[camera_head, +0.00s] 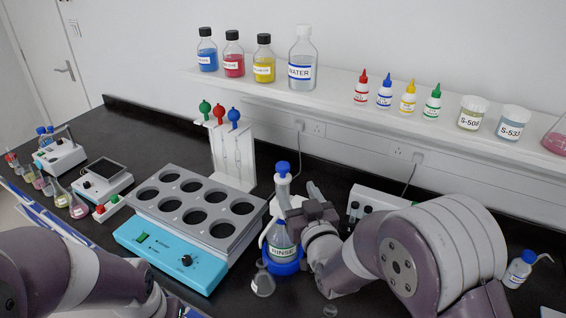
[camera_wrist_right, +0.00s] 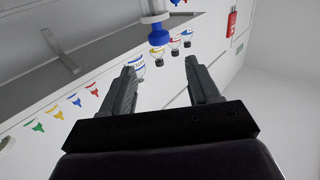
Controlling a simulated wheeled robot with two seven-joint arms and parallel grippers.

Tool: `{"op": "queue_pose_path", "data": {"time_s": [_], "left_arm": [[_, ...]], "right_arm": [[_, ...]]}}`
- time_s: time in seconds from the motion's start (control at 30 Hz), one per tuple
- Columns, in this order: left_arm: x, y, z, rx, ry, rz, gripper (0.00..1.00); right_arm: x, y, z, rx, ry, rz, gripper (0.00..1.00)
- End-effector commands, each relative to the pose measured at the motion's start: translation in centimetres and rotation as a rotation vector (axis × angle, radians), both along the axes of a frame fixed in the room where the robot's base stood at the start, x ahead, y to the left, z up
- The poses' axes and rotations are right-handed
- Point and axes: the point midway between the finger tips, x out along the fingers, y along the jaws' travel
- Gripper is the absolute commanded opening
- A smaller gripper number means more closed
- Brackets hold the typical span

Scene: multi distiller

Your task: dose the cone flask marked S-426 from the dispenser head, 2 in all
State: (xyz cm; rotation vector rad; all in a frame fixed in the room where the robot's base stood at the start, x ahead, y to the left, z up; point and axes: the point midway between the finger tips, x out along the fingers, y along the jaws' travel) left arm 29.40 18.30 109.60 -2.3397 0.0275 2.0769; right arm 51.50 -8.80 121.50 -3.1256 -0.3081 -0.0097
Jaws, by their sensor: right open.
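The dispenser is a bottle marked RINSE (camera_head: 282,238) with a blue base and a blue-topped white dispenser head (camera_head: 283,170). A small clear cone flask (camera_head: 262,282) stands beside its base; I cannot read its marking. My right gripper (camera_head: 290,203) is close beside the dispenser's upper part, overlapping it in the head view. In the right wrist view my right gripper (camera_wrist_right: 163,78) is open with nothing between its fingers, and a blue and white dispenser part (camera_wrist_right: 158,33) shows beyond the fingertips. My left arm enters at lower left; its gripper is out of view.
A turquoise heating block with several wells (camera_head: 165,245) stands left of the dispenser. A pipette stand (camera_head: 236,160) is behind. Several small flasks (camera_head: 77,206) stand at far left. A shelf (camera_head: 330,93) holds bottles. A small wash bottle (camera_head: 519,270) is at right.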

Motion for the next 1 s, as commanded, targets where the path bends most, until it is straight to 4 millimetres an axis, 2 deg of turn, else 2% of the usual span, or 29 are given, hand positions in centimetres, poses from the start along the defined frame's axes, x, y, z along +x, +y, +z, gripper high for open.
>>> {"op": "queue_pose_path", "data": {"time_s": [0.3,0.43,0.6,0.9,0.97,1.0], "left_arm": [[0.0,0.0,3.1,0.000,-0.001,0.000,0.59],[0.0,0.0,3.8,0.000,-0.001,0.000,0.59],[0.0,0.0,4.2,0.000,0.000,0.000,0.59],[0.0,0.0,4.2,0.000,0.000,0.000,0.59],[0.0,0.0,4.2,0.000,0.000,0.000,0.59],[0.0,0.0,4.2,0.000,0.000,0.000,0.59]], "right_arm": [[7.2,1.4,0.4,-0.001,0.004,0.000,0.61],[9.4,1.8,0.3,-0.001,0.004,0.000,0.61],[10.9,2.1,0.1,-0.001,0.005,0.000,0.61],[11.2,2.2,0.0,-0.001,0.005,0.000,0.61],[11.2,2.2,0.0,-0.001,0.005,0.000,0.44],[11.2,2.2,0.0,-0.001,0.005,0.000,0.31]]}}
